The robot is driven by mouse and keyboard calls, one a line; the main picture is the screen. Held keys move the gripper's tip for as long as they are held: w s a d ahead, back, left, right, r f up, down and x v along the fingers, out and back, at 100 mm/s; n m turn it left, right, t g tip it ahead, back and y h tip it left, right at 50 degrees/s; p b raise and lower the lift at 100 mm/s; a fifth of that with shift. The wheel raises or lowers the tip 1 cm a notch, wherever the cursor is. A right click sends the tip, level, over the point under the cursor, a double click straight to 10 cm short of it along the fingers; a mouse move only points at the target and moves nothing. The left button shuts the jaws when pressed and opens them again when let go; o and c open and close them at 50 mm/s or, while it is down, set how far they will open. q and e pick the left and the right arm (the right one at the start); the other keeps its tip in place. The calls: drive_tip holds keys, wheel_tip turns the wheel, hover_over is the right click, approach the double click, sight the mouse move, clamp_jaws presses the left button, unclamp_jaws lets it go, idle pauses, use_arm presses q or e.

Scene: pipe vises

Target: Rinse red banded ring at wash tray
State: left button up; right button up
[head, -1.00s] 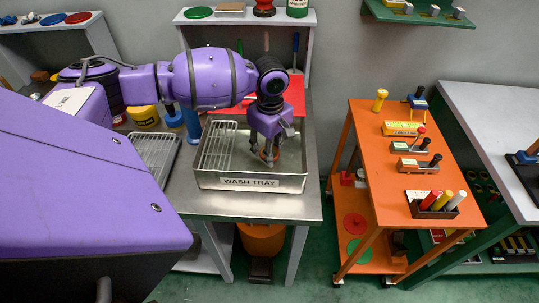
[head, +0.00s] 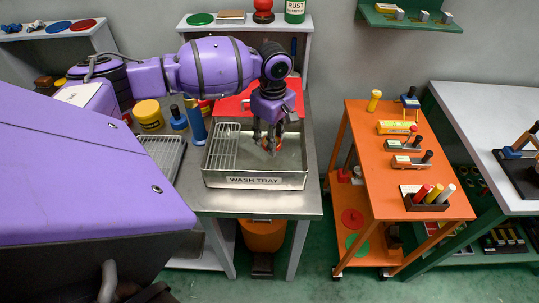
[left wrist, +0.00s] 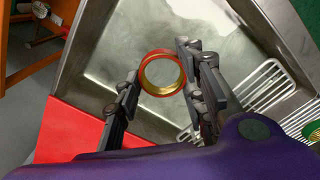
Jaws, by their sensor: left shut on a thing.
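The red banded ring (left wrist: 162,72) has a red outer band and a gold inside. In the left wrist view it sits between the two dark fingers of my left gripper (left wrist: 158,66), which is shut on it. In the head view my left gripper (head: 272,142) points down over the wash tray (head: 256,181), and only a small orange-red patch of the ring shows between the fingers. The wash tray is a shallow metal basin labelled WASH TRAY; its floor and wall (left wrist: 90,45) lie under the ring in the wrist view. My right gripper is not in view.
A wire rack (head: 222,150) fills the tray's left part. A red mat (head: 236,106) lies behind the tray. A yellow tub (head: 149,117) and a blue-handled tool (head: 195,122) stand to the left. An orange cart (head: 372,200) stands to the right, past a floor gap.

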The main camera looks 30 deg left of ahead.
use_arm(q)
wheel_tip(320, 180, up, 6)
drive_tip(key=p, duration=0.1)
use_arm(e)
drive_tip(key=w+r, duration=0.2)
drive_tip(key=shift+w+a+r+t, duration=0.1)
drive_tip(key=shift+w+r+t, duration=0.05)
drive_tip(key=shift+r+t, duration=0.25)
use_arm(q)
drive_tip(key=shift+r, duration=0.1)
idle(0.4)
idle(0.8)
idle(0.6)
wheel_tip(320, 180, up, 4)
idle(0.5)
idle(0.6)
